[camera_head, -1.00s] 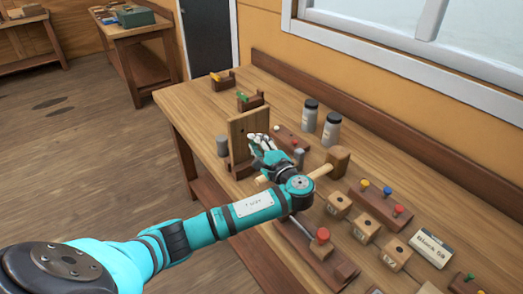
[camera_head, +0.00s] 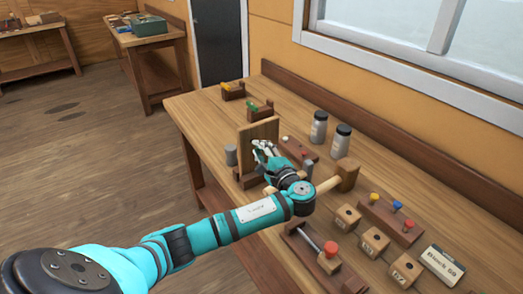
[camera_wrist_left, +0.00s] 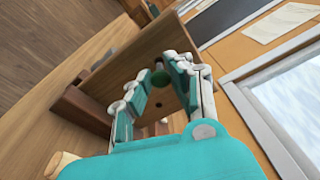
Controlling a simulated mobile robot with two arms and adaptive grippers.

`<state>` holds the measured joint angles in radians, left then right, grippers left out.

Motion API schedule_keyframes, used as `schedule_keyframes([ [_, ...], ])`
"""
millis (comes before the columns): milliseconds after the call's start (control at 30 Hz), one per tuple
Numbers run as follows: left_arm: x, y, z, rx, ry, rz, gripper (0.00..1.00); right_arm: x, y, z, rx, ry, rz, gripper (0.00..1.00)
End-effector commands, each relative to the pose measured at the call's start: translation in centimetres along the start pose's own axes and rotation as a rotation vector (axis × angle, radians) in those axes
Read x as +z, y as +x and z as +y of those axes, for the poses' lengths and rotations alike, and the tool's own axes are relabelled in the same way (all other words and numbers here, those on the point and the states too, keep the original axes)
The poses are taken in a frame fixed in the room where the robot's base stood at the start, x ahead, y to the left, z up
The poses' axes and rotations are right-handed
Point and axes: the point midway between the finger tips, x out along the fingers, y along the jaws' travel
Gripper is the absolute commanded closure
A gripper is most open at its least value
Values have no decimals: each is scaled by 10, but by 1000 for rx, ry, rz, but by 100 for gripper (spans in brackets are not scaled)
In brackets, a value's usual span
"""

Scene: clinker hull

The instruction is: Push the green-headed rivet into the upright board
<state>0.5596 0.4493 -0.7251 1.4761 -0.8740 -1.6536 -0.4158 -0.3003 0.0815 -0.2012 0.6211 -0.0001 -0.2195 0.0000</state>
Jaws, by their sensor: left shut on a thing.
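The upright board (camera_head: 262,131) stands in a wooden base near the left edge of the bench. It also fills the middle of the left wrist view (camera_wrist_left: 112,72). My left gripper (camera_head: 262,150) is at the near face of the board. My right gripper is out of view.
A mallet (camera_head: 346,174) lies just right of my left wrist. Two jars (camera_head: 318,128), a rack of coloured rivets (camera_head: 392,215) and several wooden blocks (camera_head: 346,217) stand to the right. A red-knobbed fixture (camera_head: 330,250) lies in front.

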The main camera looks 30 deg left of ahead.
Motion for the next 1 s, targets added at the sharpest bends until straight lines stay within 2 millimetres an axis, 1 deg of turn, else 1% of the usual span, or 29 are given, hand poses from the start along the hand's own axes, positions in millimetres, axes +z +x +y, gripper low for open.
schedule_keyframes([
  [367,0,0,0,0,0,0,100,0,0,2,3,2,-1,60],
  [633,1,6,0,1,1,-1,100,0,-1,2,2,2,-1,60],
  [1000,1,8,0,0,1,0,100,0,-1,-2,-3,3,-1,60],
])
